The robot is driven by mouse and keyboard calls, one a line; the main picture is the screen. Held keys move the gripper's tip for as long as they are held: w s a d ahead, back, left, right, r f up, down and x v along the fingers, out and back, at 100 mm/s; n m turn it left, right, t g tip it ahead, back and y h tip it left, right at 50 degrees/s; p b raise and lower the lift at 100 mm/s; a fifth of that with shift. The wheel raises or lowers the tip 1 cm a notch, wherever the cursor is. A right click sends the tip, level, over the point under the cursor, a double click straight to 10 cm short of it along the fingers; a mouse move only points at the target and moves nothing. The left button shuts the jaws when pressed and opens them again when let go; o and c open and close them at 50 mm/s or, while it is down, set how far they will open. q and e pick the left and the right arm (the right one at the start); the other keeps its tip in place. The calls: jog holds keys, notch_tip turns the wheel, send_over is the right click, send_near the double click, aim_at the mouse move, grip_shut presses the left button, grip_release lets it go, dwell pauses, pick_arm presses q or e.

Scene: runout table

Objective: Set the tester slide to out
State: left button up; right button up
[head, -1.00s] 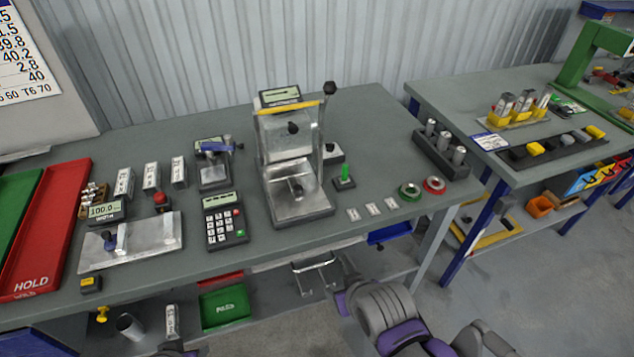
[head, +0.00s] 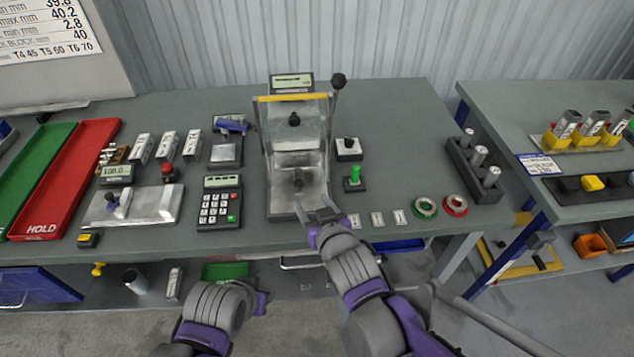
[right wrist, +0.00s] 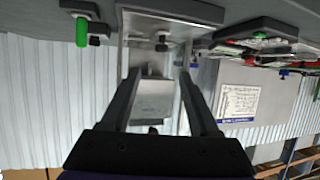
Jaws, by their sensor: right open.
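The tester (head: 296,150) stands at the middle of the table, with a display on top, a yellow crossbar and a black-knobbed lever at its right. Its base carries a metal slide piece with a dark knob (head: 297,183); I cannot tell its exact setting. My right gripper (head: 317,212) is open and empty, just in front of the tester base's right front corner. In the right wrist view, which is upside down, the tester (right wrist: 158,60) shows between the two spread fingers (right wrist: 165,92). My left gripper (head: 262,301) is low before the table's front edge, its jaws unclear.
A keypad (head: 219,205) stands left of the tester. Several small white labels and green (head: 425,207) and red rings (head: 456,205) lie at the front right.

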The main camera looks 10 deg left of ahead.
aim_at(298, 181)
jog(key=x, duration=1)
jog(key=shift+w+a+f, duration=0.15)
jog(key=shift+w+a, duration=0.05)
grip_shut()
dwell(1.1)
